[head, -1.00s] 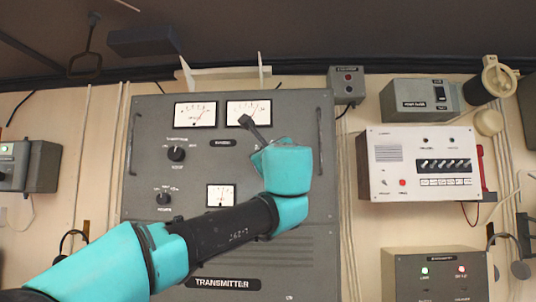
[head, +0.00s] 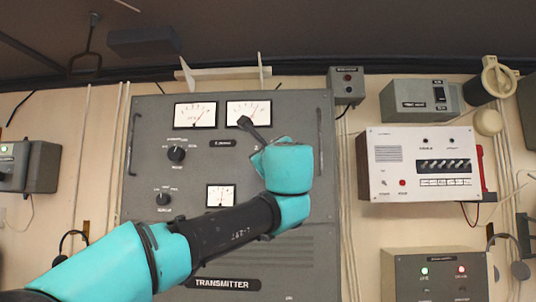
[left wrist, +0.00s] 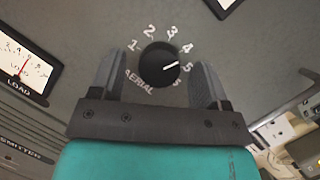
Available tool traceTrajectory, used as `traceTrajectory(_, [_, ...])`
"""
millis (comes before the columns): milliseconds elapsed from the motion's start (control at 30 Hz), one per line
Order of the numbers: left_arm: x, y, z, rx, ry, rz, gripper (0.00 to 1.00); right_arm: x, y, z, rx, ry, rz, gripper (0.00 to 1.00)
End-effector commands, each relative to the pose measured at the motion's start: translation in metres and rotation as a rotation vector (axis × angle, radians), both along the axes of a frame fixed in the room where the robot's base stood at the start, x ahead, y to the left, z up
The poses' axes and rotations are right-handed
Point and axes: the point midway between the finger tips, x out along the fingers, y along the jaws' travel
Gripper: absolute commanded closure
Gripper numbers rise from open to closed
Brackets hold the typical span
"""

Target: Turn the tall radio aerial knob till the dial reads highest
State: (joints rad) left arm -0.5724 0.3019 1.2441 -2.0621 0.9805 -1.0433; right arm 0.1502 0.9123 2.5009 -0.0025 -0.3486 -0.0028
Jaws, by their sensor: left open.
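The round black aerial knob (left wrist: 158,65), with a white pointer line, is on the grey panel in the left wrist view. Its pointer faces right and slightly up, near the 5. My left gripper (left wrist: 157,72) is open, one finger on each side of the knob; contact is unclear. In the head view my turquoise left wrist hides the knob on the tall transmitter cabinet (head: 150,255). The load dial (left wrist: 22,66) shows at the left of the wrist view, its red needle leaning right of upright. My right gripper is not in view.
The cabinet also has two upper meters (head: 195,114) (head: 248,110), a small lower meter (head: 221,195) and two knobs (head: 176,153) (head: 164,199) at its left. A white alarm panel (head: 420,163) and grey boxes hang to the right. A handle (head: 320,140) edges the cabinet.

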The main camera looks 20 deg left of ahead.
Motion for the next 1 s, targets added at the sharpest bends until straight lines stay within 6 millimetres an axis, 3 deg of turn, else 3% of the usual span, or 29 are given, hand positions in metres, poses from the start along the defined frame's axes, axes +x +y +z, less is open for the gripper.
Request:
traceTrajectory(367, [-0.019,-0.01,-0.005,0.001,0.0,-0.002,0.31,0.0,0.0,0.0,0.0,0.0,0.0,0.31])
traceTrajectory(1000, [-0.122,-0.063,-0.038,0.001,0.0,-0.003,0.31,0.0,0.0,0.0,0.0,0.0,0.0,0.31])
